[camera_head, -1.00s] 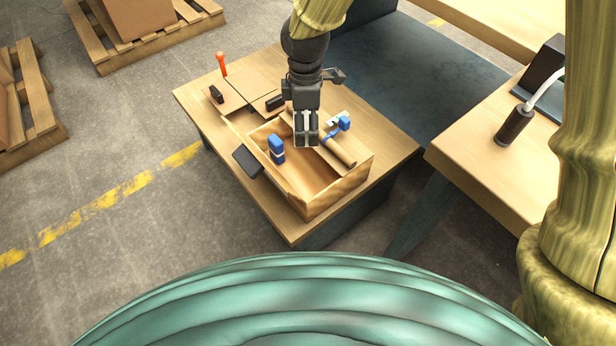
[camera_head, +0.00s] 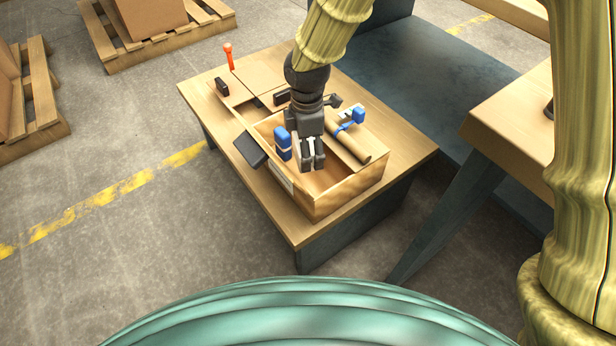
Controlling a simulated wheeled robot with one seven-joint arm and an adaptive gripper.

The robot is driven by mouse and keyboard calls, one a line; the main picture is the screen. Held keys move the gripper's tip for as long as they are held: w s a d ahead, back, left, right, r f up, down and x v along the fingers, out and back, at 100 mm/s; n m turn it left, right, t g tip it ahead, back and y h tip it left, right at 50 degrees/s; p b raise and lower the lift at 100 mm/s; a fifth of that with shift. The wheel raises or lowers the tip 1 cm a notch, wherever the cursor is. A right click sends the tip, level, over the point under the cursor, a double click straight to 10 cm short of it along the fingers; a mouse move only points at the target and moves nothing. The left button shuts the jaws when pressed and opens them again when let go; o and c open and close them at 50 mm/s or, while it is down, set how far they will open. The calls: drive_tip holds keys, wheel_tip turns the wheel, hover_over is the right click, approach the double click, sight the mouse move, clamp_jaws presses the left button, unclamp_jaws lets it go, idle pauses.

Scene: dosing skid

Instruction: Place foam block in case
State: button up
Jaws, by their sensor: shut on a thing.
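The case appears to be the open wooden box (camera_head: 345,192) on the small wooden table.
A blue item (camera_head: 283,143) stands at the box's left side. A tan roll (camera_head: 348,146) and a blue-and-white tool (camera_head: 353,118) lie on its right. A dark block (camera_head: 250,150) is outside left. An orange-handled tool (camera_head: 229,56) and a small black block (camera_head: 222,87) are behind.

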sight(307, 182)
wheel_tip(307, 182, down, 10)
drive_tip(key=b, duration=0.4)
drive_tip(key=shift+r, duration=0.15)
drive_tip(key=o, duration=0.8)
wheel_tip(307, 182, up, 12)
drive_tip(key=p, duration=0.6)
